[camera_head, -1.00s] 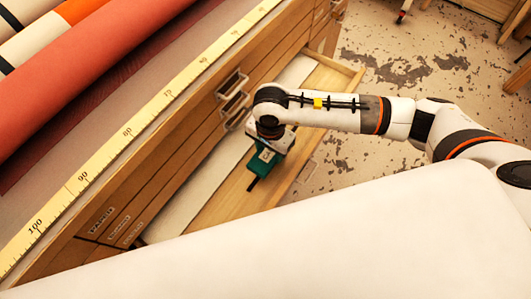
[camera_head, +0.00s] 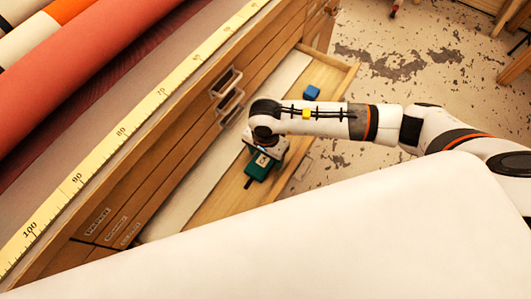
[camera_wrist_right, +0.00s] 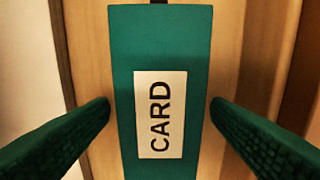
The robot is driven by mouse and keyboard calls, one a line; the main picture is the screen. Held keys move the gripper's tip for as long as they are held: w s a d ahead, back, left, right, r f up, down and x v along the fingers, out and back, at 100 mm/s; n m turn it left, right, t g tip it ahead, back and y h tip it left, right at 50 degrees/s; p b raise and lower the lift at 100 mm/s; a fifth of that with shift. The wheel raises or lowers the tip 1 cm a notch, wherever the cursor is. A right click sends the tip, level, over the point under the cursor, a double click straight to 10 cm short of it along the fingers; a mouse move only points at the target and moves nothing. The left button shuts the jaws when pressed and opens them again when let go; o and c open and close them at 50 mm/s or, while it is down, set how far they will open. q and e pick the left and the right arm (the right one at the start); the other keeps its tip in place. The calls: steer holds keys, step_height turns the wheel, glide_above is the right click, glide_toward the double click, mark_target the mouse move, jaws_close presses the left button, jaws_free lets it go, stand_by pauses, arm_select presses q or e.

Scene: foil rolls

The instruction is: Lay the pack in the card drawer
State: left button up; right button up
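The pack (camera_head: 259,169) is green with a black tab. Its pale CARD label shows in the right wrist view (camera_wrist_right: 160,115). It is in the open drawer (camera_head: 225,208), over the bare wooden strip beside a pale sheet. My right gripper (camera_head: 264,156) is above it, pointing down. In the right wrist view its fingers (camera_wrist_right: 160,107) stand on either side of the pack, with narrow gaps at both edges, so it looks open. My left gripper is not in view.
A small blue block (camera_head: 312,92) lies towards the drawer's far end. The cabinet front with handles (camera_head: 229,90) and small labels (camera_head: 97,221) borders the drawer on the left. A yellow ruler (camera_head: 122,133) and a red roll (camera_head: 75,75) are on top.

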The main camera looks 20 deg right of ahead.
steer(key=shift+r, duration=0.15)
step_height(320, 180, up, 12)
stand_by(0.6)
